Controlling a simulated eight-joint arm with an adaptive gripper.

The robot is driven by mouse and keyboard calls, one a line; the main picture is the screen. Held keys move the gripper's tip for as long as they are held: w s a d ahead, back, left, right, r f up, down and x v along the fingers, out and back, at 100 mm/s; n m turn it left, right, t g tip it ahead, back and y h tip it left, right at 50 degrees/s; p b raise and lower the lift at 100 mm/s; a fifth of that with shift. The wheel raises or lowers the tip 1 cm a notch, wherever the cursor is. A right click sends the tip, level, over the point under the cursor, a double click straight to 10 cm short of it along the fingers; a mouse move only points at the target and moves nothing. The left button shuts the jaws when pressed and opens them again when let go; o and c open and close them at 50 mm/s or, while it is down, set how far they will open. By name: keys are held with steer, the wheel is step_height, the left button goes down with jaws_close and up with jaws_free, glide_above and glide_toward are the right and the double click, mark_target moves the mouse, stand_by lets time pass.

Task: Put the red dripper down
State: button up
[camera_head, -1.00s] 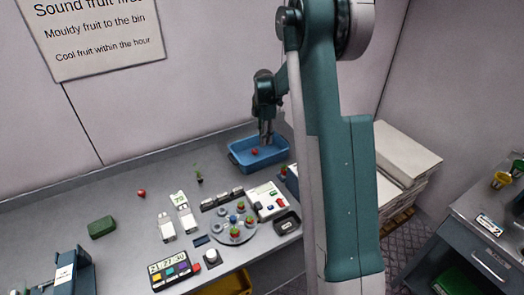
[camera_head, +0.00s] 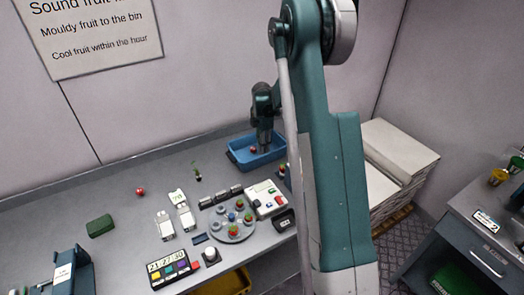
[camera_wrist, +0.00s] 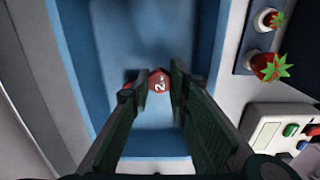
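The red dripper (camera_wrist: 159,80), a small faceted red piece with a white "2", sits between my two fingertips in the wrist view. My gripper (camera_wrist: 159,86) appears shut on it, with a finger against each side. In the head view my gripper (camera_head: 264,150) points down inside the blue tray (camera_head: 233,157); the held dripper cannot be made out there. The blue tray (camera_wrist: 75,60) surrounds the fingertips in the wrist view. I cannot tell whether the dripper touches its floor.
Another red piece (camera_head: 254,150) lies in the tray, partly behind my left finger in the wrist view (camera_wrist: 127,88). A white button panel (camera_head: 265,199) and a round grey plate (camera_head: 233,238) with small plants stand nearer. The left bench holds a green block (camera_head: 100,226).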

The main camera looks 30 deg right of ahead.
steer(key=shift+f, duration=1.05)
steer(key=shift+f, duration=0.2)
steer(key=o, duration=0.3)
steer(key=shift+o, duration=0.3)
steer(key=shift+r, duration=0.15)
step_height(320, 180, up, 12)
steer(key=shift+r, duration=0.1)
stand_by(0.4)
